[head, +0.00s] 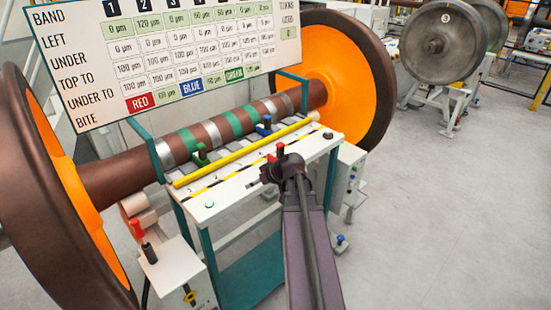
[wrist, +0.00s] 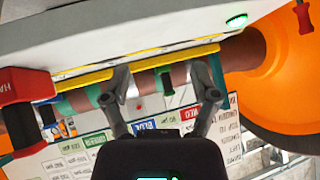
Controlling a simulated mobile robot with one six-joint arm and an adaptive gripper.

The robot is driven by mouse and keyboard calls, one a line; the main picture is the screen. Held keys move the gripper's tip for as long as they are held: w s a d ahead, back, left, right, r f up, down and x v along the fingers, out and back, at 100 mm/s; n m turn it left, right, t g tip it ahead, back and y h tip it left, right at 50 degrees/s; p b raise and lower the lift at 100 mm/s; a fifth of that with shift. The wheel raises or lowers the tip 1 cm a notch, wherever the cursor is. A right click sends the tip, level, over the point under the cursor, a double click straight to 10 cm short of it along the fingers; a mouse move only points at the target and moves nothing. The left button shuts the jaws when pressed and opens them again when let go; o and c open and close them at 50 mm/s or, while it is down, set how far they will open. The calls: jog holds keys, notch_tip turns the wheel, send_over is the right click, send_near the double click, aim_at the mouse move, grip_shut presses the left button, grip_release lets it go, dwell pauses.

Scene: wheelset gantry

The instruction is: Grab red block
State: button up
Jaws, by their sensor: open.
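A small red block (head: 280,150) shows in the head view at the right part of the white bench, right beside my gripper (head: 272,172). Its base is partly hidden by the gripper. In the wrist view, my gripper (wrist: 161,78) has its two fingers spread apart, with no red block between them. A large red piece (wrist: 22,85) with dark parts stands at the left edge of that view, outside the fingers. I cannot tell whether it is the same red block.
A green block (head: 201,154) and a blue block (head: 264,126) stand behind the yellow rail (head: 245,152). The banded axle (head: 215,130) and orange-faced wheel (head: 335,80) lie beyond. A red-handled item (head: 137,228) stands at left. The floor (head: 430,220) at right is clear.

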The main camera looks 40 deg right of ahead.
aim_at(283, 150)
jog(key=s+d+r+t+h+p, duration=0.1)
jog(key=s+d+r+t, duration=0.1)
jog(key=d, duration=0.7)
jog(key=s+d+r+t+h, duration=0.1)
jog(key=s+d+r+t, duration=0.1)
jog(key=d+r, duration=0.3)
jog(key=d, duration=0.3)
jog(key=shift+d+r+m+t+h+p, duration=0.25)
jog(key=shift+d+m+t+h+p, duration=0.05)
jog(key=shift+d+t+h+p, duration=0.1)
jog(key=b+x, duration=0.3)
jog(key=x, duration=0.4)
jog(key=shift+d+f, duration=0.1)
jog(key=shift+f, duration=0.1)
jog(key=shift+w+f, duration=0.15)
jog(key=shift+w, duration=0.5)
jog(key=shift+d+f+b+x, duration=0.15)
jog(key=shift+b+x, duration=0.45)
jog(key=shift+x, duration=0.4)
jog(key=shift+d+f+b+x, duration=0.15)
jog(key=shift+b+x, duration=0.45)
jog(key=shift+x, duration=0.4)
jog(key=shift+w+a+f, duration=0.1)
jog(key=shift+w+f, duration=0.05)
jog(key=shift+w, duration=0.35)
